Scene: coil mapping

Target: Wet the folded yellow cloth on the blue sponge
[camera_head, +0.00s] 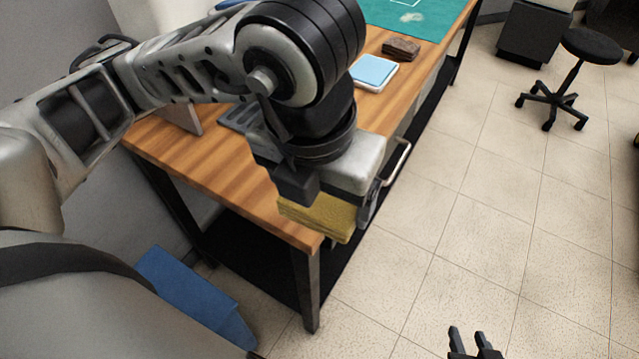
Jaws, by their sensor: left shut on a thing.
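The folded yellow cloth (318,218) is held in my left gripper (330,192), which is shut on it near the front corner of the wooden table. The gripper body hides the cloth's upper part. The blue sponge (373,70) lies flat on a white tray (376,88) further back on the table, apart from the cloth. My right gripper (473,343) shows at the bottom edge, over the floor, with its fingers apart and nothing between them.
A brown block (401,48) lies behind the sponge, near a green mat (415,14). A grey keyboard-like item (240,117) is partly hidden by my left arm. A black stool (590,48) stands at the far right.

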